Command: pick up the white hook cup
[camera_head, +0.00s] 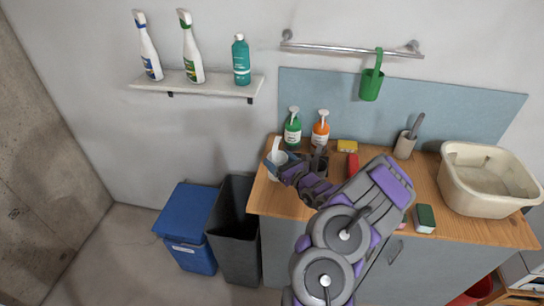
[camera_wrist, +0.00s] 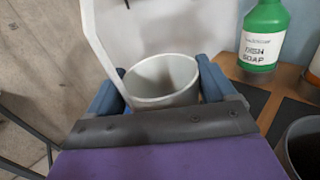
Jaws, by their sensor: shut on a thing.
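The white hook cup (camera_wrist: 163,82) is between the two blue fingers of my gripper (camera_wrist: 160,95) in the wrist view. Its tall white hook handle rises at the left of the cup, and the cup looks empty inside. In the head view the white hook cup (camera_head: 277,146) shows at the left end of the wooden counter, partly hidden by my gripper (camera_head: 277,163). My gripper is shut on the cup, with a finger on each side. I cannot tell whether the cup's base touches the counter.
A green dish soap bottle (camera_head: 293,128) and an orange bottle (camera_head: 320,128) stand behind my gripper. A dark grey cup (camera_wrist: 302,148) is close at the right. A green hook cup (camera_head: 371,83) hangs on the rail. A cream basin (camera_head: 450,180) stands far right. Bins stand below left.

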